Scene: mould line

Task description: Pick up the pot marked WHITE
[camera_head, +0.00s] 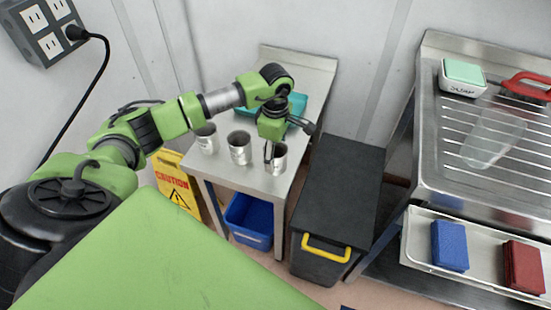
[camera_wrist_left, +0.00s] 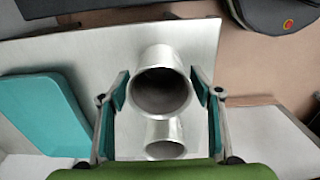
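Three metal pots stand in a row on the steel table (camera_head: 224,178): a left pot (camera_head: 205,139), a middle pot (camera_head: 239,149) and a right pot (camera_head: 278,163). The lettering on them is too small to read, so I cannot tell which is marked WHITE. My left gripper (camera_head: 271,144) is down at the right pot. In the left wrist view its open fingers (camera_wrist_left: 161,92) are on either side of one pot (camera_wrist_left: 160,65); I cannot tell whether they touch it. Another pot (camera_wrist_left: 164,150) shows nearer the palm. My right gripper is not in view.
A teal tray (camera_head: 296,111) lies behind the pots. A dark bin with a yellow handle (camera_head: 327,249) stands right of the table, a blue crate (camera_head: 250,218) below it. The steel draining bench (camera_head: 440,150) is at the right, with blue (camera_head: 449,246) and red (camera_head: 523,267) blocks in a trough.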

